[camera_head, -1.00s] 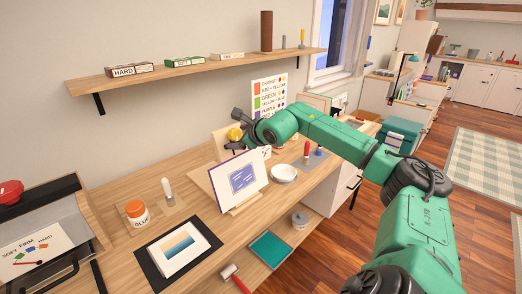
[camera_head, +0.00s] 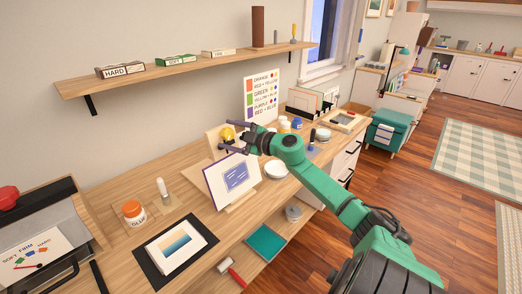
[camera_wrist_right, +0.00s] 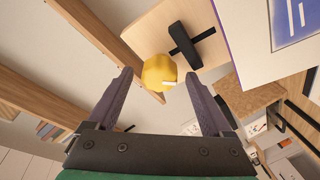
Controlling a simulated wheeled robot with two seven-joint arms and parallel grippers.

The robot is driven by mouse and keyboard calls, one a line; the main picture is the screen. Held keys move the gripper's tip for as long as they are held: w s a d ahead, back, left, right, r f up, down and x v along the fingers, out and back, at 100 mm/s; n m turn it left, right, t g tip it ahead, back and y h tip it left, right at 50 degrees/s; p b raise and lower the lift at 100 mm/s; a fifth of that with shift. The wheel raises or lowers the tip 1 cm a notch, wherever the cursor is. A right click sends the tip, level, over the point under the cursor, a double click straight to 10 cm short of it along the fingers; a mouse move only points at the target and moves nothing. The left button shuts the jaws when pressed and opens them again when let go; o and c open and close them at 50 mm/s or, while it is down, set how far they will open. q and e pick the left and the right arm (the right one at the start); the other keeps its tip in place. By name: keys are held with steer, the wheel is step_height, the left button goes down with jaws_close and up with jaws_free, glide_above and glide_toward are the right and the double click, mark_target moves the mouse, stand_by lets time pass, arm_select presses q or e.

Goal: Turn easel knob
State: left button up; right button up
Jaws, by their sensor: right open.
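The yellow knob (camera_head: 227,133) sits on the light wooden easel (camera_head: 212,141), behind the framed picture with a purple edge (camera_head: 230,178). In the right wrist view the round yellow knob (camera_wrist_right: 158,70) carries a white mark, and a black bar (camera_wrist_right: 185,45) crosses the easel's wooden panel (camera_wrist_right: 150,27) beyond it. My right gripper (camera_head: 229,138) is open, with its dark fingers pointing at the knob. In the wrist view the fingertips (camera_wrist_right: 160,76) lie to either side of the knob with gaps; I see no contact. My left gripper is not in view.
A white bowl (camera_head: 277,170) stands beside the picture, below my right wrist. The glue jar (camera_head: 134,213) and a dark-bordered landscape print (camera_head: 176,248) are at the desk's front left. A wall shelf (camera_head: 190,68) runs above the desk. A colour chart (camera_head: 262,96) stands behind.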

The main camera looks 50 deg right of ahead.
steer(key=m+h, duration=0.1)
steer(key=m, duration=0.3)
steer(key=shift+t+b, duration=0.3)
steer(key=shift+t, duration=0.1)
steer(key=m+h, duration=0.1)
steer(key=m, duration=0.5)
steer(key=m+h, duration=0.1)
steer(key=m, duration=0.1)
steer(key=shift+r+h, duration=0.15)
steer(key=shift+h, duration=0.15)
steer(key=shift+s+m, duration=0.25)
steer(key=shift+m, duration=0.25)
steer(key=s+m+t+h, duration=0.1)
steer(key=s+m+h, duration=0.15)
steer(key=s, duration=1.15)
steer(key=s+a+f+g, duration=0.2)
steer(key=f+g, duration=0.2)
steer(key=f, duration=0.6)
steer(key=s+a+f+g, duration=0.2)
steer(key=a+f+g, duration=0.1)
steer(key=f, duration=0.7)
steer(key=s+a+f+n+g+h, duration=0.1)
steer(key=s+a+f+g, duration=0.1)
steer(key=f, duration=0.8)
steer(key=a+g, duration=0.1)
steer(key=g, duration=0.1)
steer(key=shift+a+g, duration=0.2)
steer(key=shift+g, duration=0.2)
